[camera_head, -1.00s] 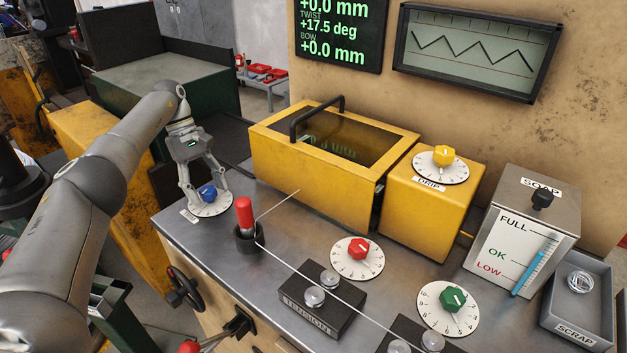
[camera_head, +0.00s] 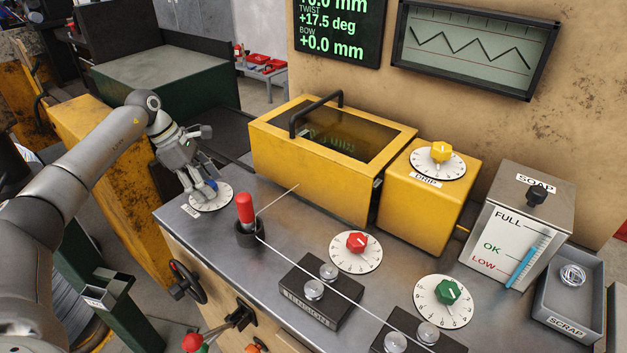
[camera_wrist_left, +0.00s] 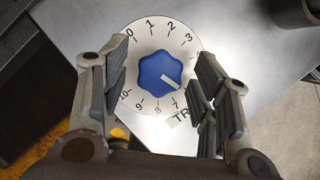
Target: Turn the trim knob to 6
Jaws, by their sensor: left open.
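The blue trim knob (camera_wrist_left: 160,73) sits on a white numbered dial (camera_wrist_left: 150,30) in the left wrist view. Its white pointer slants to the lower right, past the 7 toward numbers hidden by a finger. The label below reads "TR", its rest covered. My left gripper (camera_wrist_left: 160,88) is open, with one finger on each side of the knob and visible space between. In the head view the knob (camera_head: 211,185) is partly covered by my left gripper (camera_head: 196,190), above the dial (camera_head: 218,201) at the bench's left corner. My right gripper does not show.
A red-topped handle (camera_head: 245,209) stands right of the dial, with a wire running past. The yellow box (camera_head: 350,187) stands behind it. Red (camera_head: 356,242), green (camera_head: 448,290) and yellow (camera_head: 441,152) knobs sit further right. The bench's front edge is near.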

